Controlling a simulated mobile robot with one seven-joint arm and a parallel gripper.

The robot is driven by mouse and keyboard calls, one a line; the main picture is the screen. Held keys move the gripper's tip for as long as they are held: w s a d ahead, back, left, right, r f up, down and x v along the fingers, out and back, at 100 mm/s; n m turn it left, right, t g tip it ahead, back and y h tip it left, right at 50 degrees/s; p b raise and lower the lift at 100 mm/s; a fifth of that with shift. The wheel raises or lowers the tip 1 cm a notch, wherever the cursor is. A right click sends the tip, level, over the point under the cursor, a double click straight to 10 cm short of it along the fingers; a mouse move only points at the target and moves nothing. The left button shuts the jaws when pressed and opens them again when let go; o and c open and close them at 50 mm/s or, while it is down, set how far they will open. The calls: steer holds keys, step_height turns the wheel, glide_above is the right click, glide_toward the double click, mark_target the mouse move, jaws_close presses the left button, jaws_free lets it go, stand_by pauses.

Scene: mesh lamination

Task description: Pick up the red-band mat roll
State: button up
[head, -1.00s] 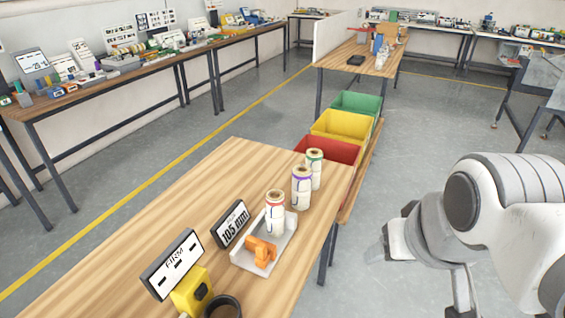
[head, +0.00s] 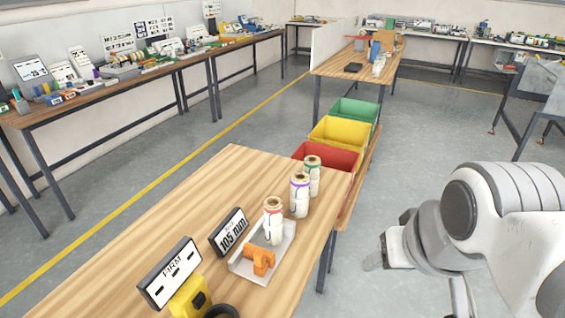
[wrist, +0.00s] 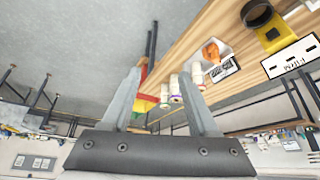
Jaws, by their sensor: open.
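The red-band mat roll (head: 273,224) is a white upright cylinder with a red band at its top. It stands at the far end of a shallow grey tray (head: 284,256), behind an orange dispenser-like piece (head: 262,259). A purple-band roll (head: 299,197) and a green-band roll (head: 312,177) stand upright behind it. In the wrist view, which shows the scene upside down, my gripper (wrist: 160,80) is open and empty. The rolls show beyond its fingers, small and partly covered by one finger. My gripper is off the table's right side, apart from the rolls.
On the wooden table (head: 215,190) stand a 105 mm sign (head: 229,231), a FIRM sign (head: 170,273), a yellow tape measure (head: 191,300) and a black ring (head: 222,311). Red (head: 325,158), yellow (head: 341,133) and green (head: 356,110) bins line up beyond it. The table's left part is clear.

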steer(key=shift+o, duration=1)
steer(key=o, duration=0.4)
steer(key=w+a+f+n+y+b, duration=0.2)
steer(key=w+a+f+b, duration=0.1)
steer(key=a+f+b, duration=0.1)
steer(key=shift+a+f+n+g+y+b, duration=0.3)
steer(key=shift+f+n+g+y, duration=0.1)
steer(key=shift+f, duration=0.3)
steer(key=n+t+y+b, duration=0.4)
steer(key=n+y+b, duration=0.2)
steer(key=b, duration=0.6)
glide_toward(279, 219)
steer(key=b+x, duration=0.1)
steer(key=x, duration=0.6)
steer(key=shift+f, duration=0.3)
steer(key=shift+x, duration=2.8)
